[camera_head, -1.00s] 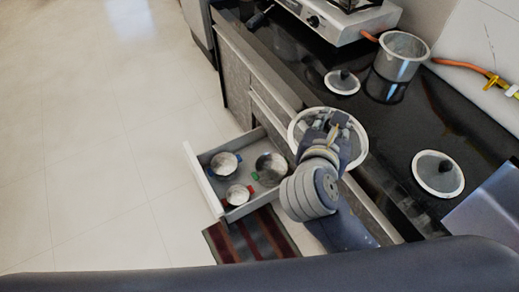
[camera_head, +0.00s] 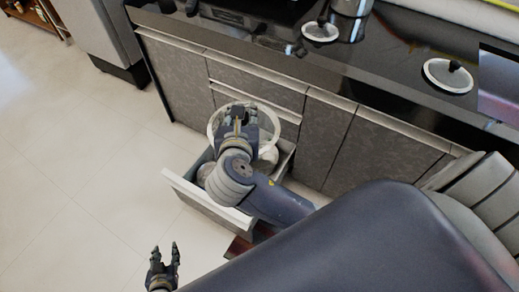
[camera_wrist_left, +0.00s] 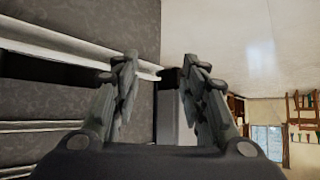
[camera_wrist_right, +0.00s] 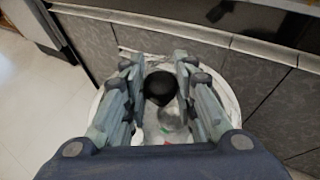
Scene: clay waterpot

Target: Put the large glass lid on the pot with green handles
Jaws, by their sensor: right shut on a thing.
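The large glass lid (camera_head: 277,124) with a pale rim is in my right gripper (camera_head: 240,118), above the open drawer. In the right wrist view the fingers (camera_wrist_right: 157,85) are closed around its black knob (camera_wrist_right: 160,90), and pots show through the glass. The pot with green handles is not clearly identifiable now. A pot (camera_head: 268,158) in the drawer shows partly below the lid, its handles hidden. My left gripper (camera_head: 164,258) is low over the floor, empty, with its fingers apart, as the left wrist view (camera_wrist_left: 155,90) also shows.
The open drawer (camera_head: 200,203) juts from the grey cabinets (camera_head: 363,150). Another pot (camera_head: 206,174) in it is partly hidden by my arm. Two smaller lids (camera_head: 320,32) (camera_head: 448,76) lie on the black counter. The floor (camera_head: 75,160) at left is clear.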

